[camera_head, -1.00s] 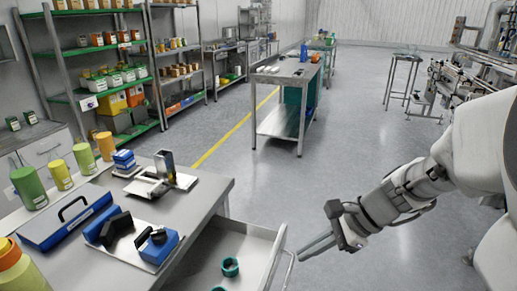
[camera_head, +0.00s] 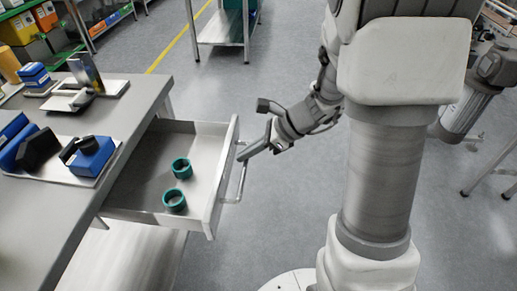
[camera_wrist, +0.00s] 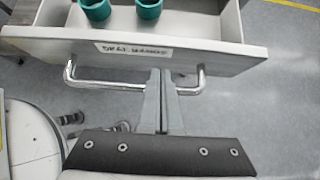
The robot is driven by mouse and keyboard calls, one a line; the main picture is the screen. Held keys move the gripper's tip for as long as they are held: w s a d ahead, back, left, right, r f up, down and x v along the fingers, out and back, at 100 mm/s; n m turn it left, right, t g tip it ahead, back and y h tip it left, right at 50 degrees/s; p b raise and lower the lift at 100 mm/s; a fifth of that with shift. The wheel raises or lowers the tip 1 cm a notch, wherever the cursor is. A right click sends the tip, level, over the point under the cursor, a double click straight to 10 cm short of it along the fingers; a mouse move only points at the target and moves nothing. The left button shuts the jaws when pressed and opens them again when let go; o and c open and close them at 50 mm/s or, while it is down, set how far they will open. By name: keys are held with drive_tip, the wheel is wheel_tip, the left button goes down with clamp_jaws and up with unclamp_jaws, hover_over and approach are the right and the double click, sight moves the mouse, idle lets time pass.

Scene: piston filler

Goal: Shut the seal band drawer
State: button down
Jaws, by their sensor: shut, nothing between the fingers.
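The seal band drawer (camera_head: 140,187) stands pulled out from under the grey worktable, with two teal bands (camera_head: 177,182) lying inside. Its white front (camera_wrist: 110,50) carries a label and a metal bar handle (camera_wrist: 95,84) in the wrist view. My gripper (camera_head: 243,156) is shut and empty, beside the handle on the outer side of the drawer front. In the wrist view my fingertips (camera_wrist: 161,72) lie between the two handle posts, close to the drawer front and over the handle bar. I cannot tell whether they touch the front.
The worktable (camera_head: 45,215) holds blue boxes (camera_head: 90,155), a tray and a metal part near the drawer. A second table (camera_head: 220,25) stands farther back. The floor (camera_head: 270,210) outside the drawer is clear apart from my own base.

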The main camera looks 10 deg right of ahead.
drive_tip(key=shift+x, duration=0.75)
drive_tip(key=p, duration=0.2)
hover_over(156, 161)
drive_tip(key=shift+d, duration=0.2)
drive_tip(key=shift+a+r, duration=0.15)
drive_tip(key=shift+a, duration=0.05)
